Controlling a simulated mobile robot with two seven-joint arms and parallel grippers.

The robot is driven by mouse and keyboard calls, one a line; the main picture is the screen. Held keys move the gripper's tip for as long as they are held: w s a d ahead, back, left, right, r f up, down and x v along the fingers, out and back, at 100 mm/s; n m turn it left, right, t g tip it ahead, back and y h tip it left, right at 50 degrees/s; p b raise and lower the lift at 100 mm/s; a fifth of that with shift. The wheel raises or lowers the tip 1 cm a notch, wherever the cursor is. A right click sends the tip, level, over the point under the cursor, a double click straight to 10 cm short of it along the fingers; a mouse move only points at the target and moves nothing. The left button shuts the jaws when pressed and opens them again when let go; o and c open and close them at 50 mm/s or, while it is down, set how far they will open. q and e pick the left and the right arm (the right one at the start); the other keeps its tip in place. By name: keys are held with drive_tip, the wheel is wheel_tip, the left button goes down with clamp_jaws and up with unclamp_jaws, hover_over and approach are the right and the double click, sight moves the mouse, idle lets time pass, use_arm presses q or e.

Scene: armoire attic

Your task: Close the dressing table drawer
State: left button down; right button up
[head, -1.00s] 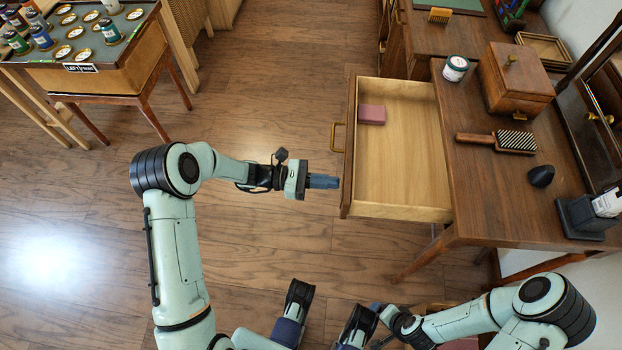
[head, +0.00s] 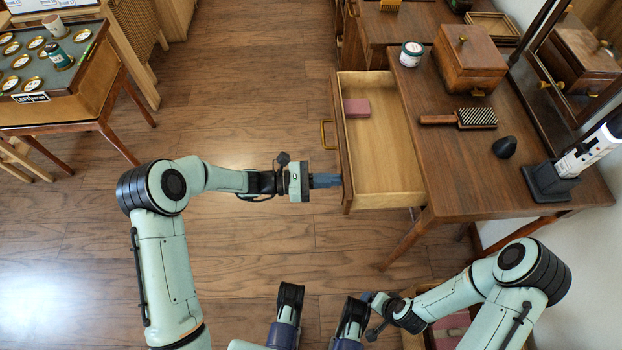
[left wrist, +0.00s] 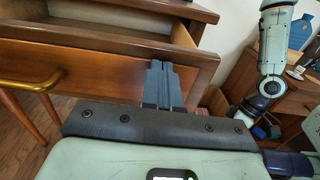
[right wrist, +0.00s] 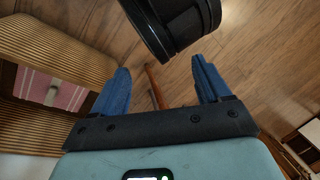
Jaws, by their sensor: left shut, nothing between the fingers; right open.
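The dressing table (head: 440,170) stands at the right in the head view. Its drawer (head: 385,165) is partly open, with a pale wood inside and a pink block (head: 356,108) in its far left corner. A brass handle (head: 326,135) is on the drawer front, and shows at the left in the left wrist view (left wrist: 32,85). My left gripper (head: 338,181) is shut and empty, its fingertips at the drawer front, nearer than the handle; they appear to touch it. The left wrist view shows its fingers (left wrist: 164,72) against the front. My right gripper (right wrist: 160,80) is open and empty, low down.
On the tabletop are a wooden box (head: 468,60), a jar (head: 411,54), a brush (head: 470,117) and a dark rounded object (head: 504,147). A side table (head: 60,100) stands at the left. The floor (head: 250,100) between is clear.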

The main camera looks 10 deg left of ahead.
use_arm(q)
drive_tip(key=b+x, duration=0.3)
drive_tip(key=x, duration=1.8)
drive_tip(key=shift+f, duration=0.15)
drive_tip(key=shift+w+d, duration=0.1)
drive_tip(key=shift+d, duration=0.35)
use_arm(e)
drive_tip(key=shift+t+h, duration=0.3)
drive_tip(key=shift+t, duration=0.1)
drive_tip(key=w+f, duration=0.1)
drive_tip(key=w+d+f, duration=0.1)
drive_tip(key=d+f, duration=0.1)
drive_tip(key=f, duration=0.1)
drive_tip(key=shift+w+d, duration=0.1)
drive_tip(key=shift+w, duration=0.3)
use_arm(q)
drive_tip(key=shift+d+r, duration=0.1)
drive_tip(key=shift+r, duration=0.15)
